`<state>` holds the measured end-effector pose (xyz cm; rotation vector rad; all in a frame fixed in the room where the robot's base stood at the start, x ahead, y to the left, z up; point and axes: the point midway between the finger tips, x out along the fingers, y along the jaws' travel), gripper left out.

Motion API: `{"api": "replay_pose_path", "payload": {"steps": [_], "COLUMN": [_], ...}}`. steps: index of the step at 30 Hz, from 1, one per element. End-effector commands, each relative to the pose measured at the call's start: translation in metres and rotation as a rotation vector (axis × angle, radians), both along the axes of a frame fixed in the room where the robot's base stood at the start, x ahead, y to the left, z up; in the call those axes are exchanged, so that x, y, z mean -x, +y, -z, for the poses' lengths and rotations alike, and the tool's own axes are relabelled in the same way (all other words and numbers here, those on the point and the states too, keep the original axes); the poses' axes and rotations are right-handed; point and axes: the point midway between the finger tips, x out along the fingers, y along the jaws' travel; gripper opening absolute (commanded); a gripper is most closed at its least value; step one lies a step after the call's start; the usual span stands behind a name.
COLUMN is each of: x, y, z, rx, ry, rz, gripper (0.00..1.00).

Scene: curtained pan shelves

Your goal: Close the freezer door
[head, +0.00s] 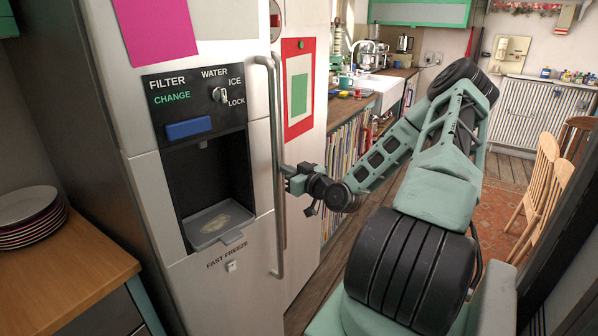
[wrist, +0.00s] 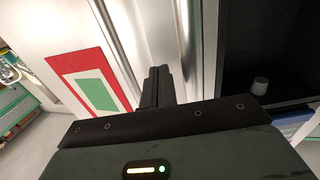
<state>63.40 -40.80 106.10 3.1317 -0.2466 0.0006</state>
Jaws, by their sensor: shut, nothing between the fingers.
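The freezer door (head: 175,255) is pale, with a black water and ice dispenser panel. It fills the left half of the head view, and the dark dispenser recess also shows at the right of the wrist view (wrist: 265,60). A long vertical metal handle (head: 277,230) runs along the door's right edge. I cannot tell whether the door is fully flush or slightly ajar. My gripper (head: 285,170) is at the handle's right side, at mid-height. In the wrist view its fingers (wrist: 157,82) are together and empty, pointing between two bright vertical bars. Contact with the door is unclear.
The neighbouring door (head: 311,165) carries a red-bordered picture (head: 299,90). A wooden counter (head: 75,265) with stacked plates (head: 30,215) stands at left. Bookshelves and a sink counter are behind my arm. Wooden chairs (head: 540,185) stand at right, with open floor before them.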

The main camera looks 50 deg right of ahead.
Motion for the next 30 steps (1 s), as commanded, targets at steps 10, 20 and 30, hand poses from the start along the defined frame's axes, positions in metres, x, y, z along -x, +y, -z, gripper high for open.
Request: {"api": "replay_pose_path", "payload": {"steps": [10,20,30], "x": [-0.022,-0.025,-0.092], "y": [-0.004,-0.005,-0.02], "z": [0.0,0.002,0.004], "rx": [0.0,0.001,0.005], "ry": [0.0,-0.002,-0.007], "rz": [0.0,-0.01,-0.2], "gripper": [0.0,0.0,0.0]}}
